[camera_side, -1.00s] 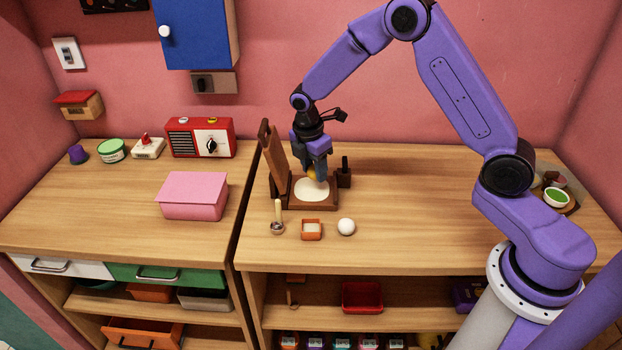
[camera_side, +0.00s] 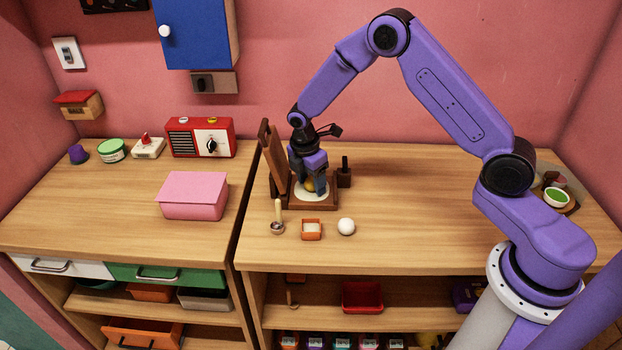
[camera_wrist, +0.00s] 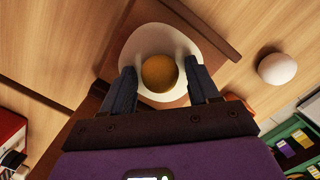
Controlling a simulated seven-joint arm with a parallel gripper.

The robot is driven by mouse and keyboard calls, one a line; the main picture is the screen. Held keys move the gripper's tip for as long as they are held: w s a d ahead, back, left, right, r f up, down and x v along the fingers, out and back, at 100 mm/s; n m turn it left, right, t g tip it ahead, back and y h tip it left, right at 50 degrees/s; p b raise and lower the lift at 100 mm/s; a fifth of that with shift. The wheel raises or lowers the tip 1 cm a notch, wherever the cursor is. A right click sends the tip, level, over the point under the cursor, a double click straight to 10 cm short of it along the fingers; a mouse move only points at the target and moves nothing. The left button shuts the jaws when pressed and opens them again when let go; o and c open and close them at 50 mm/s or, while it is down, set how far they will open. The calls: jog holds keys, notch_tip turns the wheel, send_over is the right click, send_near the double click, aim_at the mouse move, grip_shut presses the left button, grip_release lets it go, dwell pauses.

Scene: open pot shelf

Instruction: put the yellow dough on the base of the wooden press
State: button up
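The yellow dough (camera_side: 309,185) is a small ball. It rests on a white round sheet (camera_side: 311,196) on the base (camera_side: 325,205) of the wooden press. The press lid (camera_side: 273,158) stands raised at the left of the base. My gripper (camera_side: 308,185) is low over the base, one finger on each side of the dough. In the wrist view the dough (camera_wrist: 159,73) sits between the fingertips, over the white sheet (camera_wrist: 180,45), with a narrow gap at each finger. The gripper looks open; the fingers partly hide the dough in the side view.
A dark upright post (camera_side: 345,172) stands right of the base. In front lie a white ball (camera_side: 346,227), an orange box (camera_side: 311,229) and a small scoop (camera_side: 278,219). A pink box (camera_side: 192,196) is on the left counter.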

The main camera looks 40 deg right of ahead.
aim_at(306, 187)
jog(key=shift+r, duration=0.1)
notch_tip(306, 187, up, 11)
jog(key=a, duration=0.2)
jog(key=s+a+r+m, duration=0.1)
jog(key=s+a+r, duration=0.35)
jog(key=s, duration=0.45)
jog(key=s+d+r+m+y, duration=0.1)
jog(key=s+d+m, duration=0.1)
jog(key=s, duration=1.1)
jog(key=s+d+r+m+y, duration=0.1)
jog(key=s+d+m, duration=0.1)
jog(key=s, duration=1.2)
jog(key=shift+d, duration=0.5)
